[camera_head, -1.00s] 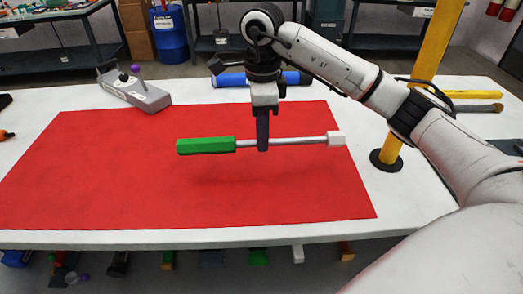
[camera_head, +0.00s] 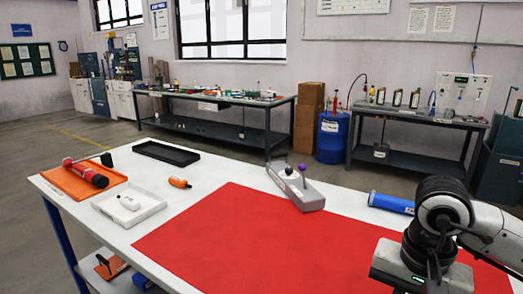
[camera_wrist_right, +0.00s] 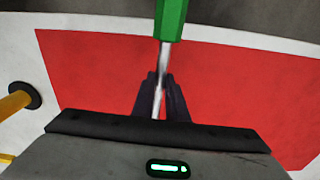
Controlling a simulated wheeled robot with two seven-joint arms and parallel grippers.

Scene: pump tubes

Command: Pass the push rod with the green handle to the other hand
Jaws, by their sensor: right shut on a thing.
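The push rod shows in the right wrist view, with its green handle (camera_wrist_right: 171,20) at the top edge and its thin metal shaft (camera_wrist_right: 158,97) running down. My right gripper (camera_wrist_right: 161,90) is shut on the shaft, with its dark fingers on either side of it, above the red mat. The rod's other end is hidden behind the gripper body. In the head view my right wrist is at the lower right, and the rod is out of frame. My left gripper is in neither view.
The red mat (camera_head: 230,245) is bare in the head view. At left are an orange tray (camera_head: 70,182), a white tray (camera_head: 150,210) and a black tray (camera_head: 168,152).

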